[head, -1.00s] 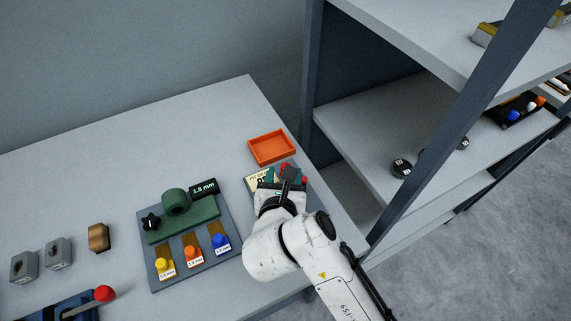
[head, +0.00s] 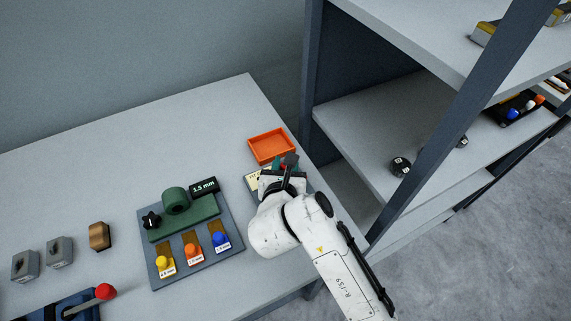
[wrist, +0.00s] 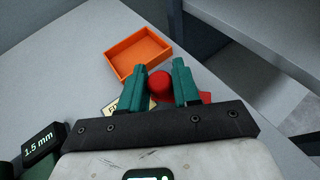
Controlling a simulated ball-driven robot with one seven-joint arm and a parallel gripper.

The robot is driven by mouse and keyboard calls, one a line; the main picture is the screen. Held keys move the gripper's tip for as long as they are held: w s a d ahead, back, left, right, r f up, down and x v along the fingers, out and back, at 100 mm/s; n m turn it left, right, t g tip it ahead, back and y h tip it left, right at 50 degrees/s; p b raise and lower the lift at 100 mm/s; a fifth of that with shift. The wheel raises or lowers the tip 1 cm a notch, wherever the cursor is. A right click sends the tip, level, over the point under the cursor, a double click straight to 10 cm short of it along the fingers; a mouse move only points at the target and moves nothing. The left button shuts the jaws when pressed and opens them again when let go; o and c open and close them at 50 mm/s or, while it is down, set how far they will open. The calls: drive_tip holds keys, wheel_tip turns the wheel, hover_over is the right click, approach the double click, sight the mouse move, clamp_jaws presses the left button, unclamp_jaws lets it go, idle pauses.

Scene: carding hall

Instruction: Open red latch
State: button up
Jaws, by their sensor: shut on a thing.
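A red ball knob (wrist: 160,84) sits between the two green fingers of my gripper (wrist: 160,72) in the wrist view, and the fingers are shut on it. It appears to be the red latch's knob. A flat red piece (wrist: 203,97) shows beside the right finger. In the head view my gripper (head: 285,164) is at the right end of the table, just in front of the orange tray. The fingers and wrist hide most of the latch and its base. A cream label (wrist: 115,107) is partly covered by the left finger.
The empty orange tray (head: 271,147) lies just beyond my gripper. Left of it is a grey board (head: 146,218) with a green fixture (head: 175,202) and coloured knobs. Another red-knobbed lever (head: 104,292) is at lower left. A shelf rack (head: 395,205) stands close on the right.

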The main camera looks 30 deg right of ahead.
drive_tip(key=c, duration=0.3)
drive_tip(key=shift+w, duration=0.1)
drive_tip(key=shift+w+d+r+m+g+h+p, duration=0.15)
drive_tip(key=shift+m+g+h+p, duration=0.25)
drive_tip(key=shift+m+h, duration=0.3)
drive_tip(key=shift+w+d+m+g+h, duration=0.2)
drive_tip(key=shift+d+m+g+h, duration=0.05)
drive_tip(key=shift+m+g+h, duration=0.5)
drive_tip(key=m+g, duration=0.1)
drive_tip(key=m+h+b, duration=0.1)
drive_tip(key=d+m+g+h, duration=0.1)
drive_tip(key=shift+w+d+f+g, duration=0.1)
drive_tip(key=shift+w+f+g, duration=0.15)
drive_tip(key=shift+g, duration=0.1)
drive_tip(key=shift+d+m+g+h+b, duration=0.25)
drive_tip(key=shift+m+g+h+b, duration=0.05)
drive_tip(key=shift+m+g+b, duration=0.4)
drive_tip(key=shift+d+m+g+h+b, duration=0.25)
drive_tip(key=shift+m+g+b, duration=0.4)
drive_tip(key=shift+g, duration=0.05)
drive_tip(key=shift+r, duration=0.1)
